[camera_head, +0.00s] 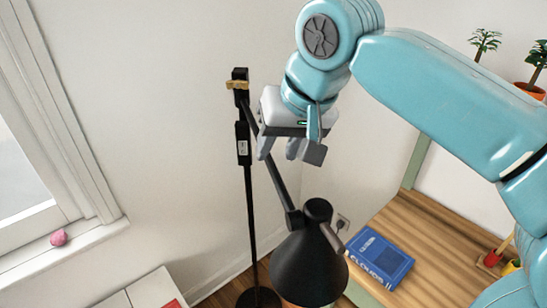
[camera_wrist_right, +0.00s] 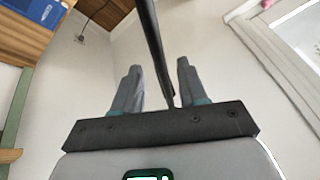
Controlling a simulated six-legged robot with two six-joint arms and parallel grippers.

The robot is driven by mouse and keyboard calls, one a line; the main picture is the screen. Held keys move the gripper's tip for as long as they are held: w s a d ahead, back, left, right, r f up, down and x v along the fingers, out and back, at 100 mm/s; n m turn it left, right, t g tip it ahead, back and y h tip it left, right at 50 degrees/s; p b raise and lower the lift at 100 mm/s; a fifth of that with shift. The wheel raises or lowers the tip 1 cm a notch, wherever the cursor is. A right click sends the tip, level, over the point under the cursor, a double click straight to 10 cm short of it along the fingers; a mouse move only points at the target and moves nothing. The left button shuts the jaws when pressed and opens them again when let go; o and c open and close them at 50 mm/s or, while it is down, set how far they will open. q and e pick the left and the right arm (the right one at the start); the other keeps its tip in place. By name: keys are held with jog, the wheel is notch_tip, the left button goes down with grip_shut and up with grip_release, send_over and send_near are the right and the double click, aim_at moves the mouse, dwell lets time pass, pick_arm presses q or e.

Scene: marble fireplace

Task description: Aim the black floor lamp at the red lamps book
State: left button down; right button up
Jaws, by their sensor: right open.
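The black floor lamp (camera_head: 249,205) stands upright by the wall corner in the head view. Its slanting arm (camera_head: 279,182) runs down right from the pole top to the black conical shade (camera_head: 307,268), which hangs low and opens downward. My right gripper (camera_head: 280,152) is open beside the upper part of that arm. In the right wrist view the dark lamp arm (camera_wrist_right: 154,45) passes between the two open fingers (camera_wrist_right: 157,82), with gaps on both sides. A red corner (camera_head: 173,303) at the bottom edge may be the red lamps book; most of it is out of frame. My left gripper is not in view.
A blue book (camera_head: 380,257) lies on the wooden surface (camera_head: 440,240) right of the shade. A pink object (camera_head: 58,237) sits on the windowsill at left. A white surface (camera_head: 140,292) is at bottom left. Potted plants (camera_head: 537,70) stand at upper right.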

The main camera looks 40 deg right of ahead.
aim_at(269, 160)
jog(key=x, duration=0.3)
jog(key=shift+w+d, duration=0.1)
jog(key=shift+d, duration=0.05)
jog(key=shift+w, duration=0.15)
jog(key=shift+s+r, duration=0.1)
jog(key=shift+s, duration=0.2)
jog(key=c, duration=0.3)
grip_shut()
jog(key=shift+w, duration=0.1)
